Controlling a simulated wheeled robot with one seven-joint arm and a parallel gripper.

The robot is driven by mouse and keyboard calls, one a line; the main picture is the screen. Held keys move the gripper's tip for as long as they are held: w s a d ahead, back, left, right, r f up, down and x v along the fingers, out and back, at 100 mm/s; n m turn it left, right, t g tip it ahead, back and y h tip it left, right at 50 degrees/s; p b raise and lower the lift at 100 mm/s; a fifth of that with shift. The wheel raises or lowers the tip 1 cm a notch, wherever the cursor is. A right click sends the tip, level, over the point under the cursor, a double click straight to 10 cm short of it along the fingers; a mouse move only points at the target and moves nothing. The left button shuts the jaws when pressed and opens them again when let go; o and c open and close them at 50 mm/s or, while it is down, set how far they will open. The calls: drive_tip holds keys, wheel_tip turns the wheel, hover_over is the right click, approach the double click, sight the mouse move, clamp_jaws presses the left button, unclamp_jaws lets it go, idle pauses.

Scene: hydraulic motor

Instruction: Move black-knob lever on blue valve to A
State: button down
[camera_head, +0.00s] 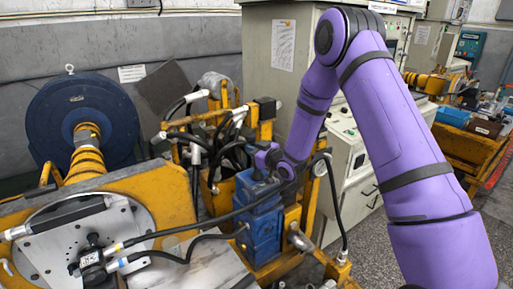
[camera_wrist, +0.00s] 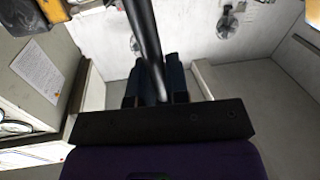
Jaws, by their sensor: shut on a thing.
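The blue valve (camera_head: 260,228) stands among yellow frames and hoses in the middle of the head view. My gripper (camera_head: 262,172) is directly at the top of the valve, coming in from the upper right. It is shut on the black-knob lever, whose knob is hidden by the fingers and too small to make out. In the wrist view, my gripper's (camera_wrist: 155,82) two dark fingers stand close together. The valve's position marks cannot be read.
Black hoses (camera_head: 178,258) cross in front of the valve and loop to both sides. A blue motor (camera_head: 85,115) with a yellow coupling stands at left. A yellow-framed plate (camera_head: 60,250) is at front left. A pale cabinet (camera_head: 265,75) stands behind. Grey floor (camera_head: 375,240) is free at right.

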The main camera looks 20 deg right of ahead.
drive_tip(key=shift+s+a+f+n+h, duration=0.1)
drive_tip(key=shift+s+a+f+n, duration=0.1)
drive_tip(key=shift+a+n, duration=0.35)
drive_tip(key=shift+s+a+f+n+h, duration=0.1)
drive_tip(key=shift+s+a+f+n, duration=0.1)
drive_tip(key=shift+a+n, duration=0.35)
drive_tip(key=shift+s+a+f+n+h, duration=0.1)
drive_tip(key=shift+s+a+f+n, duration=0.1)
drive_tip(key=shift+a+n, duration=0.35)
drive_tip(key=c, duration=1.2)
unclamp_jaws()
drive_tip(key=shift+o, duration=0.4)
drive_tip(key=v, duration=1)
drive_tip(key=shift+s+d+r, duration=0.15)
drive_tip(key=shift+s+d, duration=0.05)
drive_tip(key=shift+s, duration=0.05)
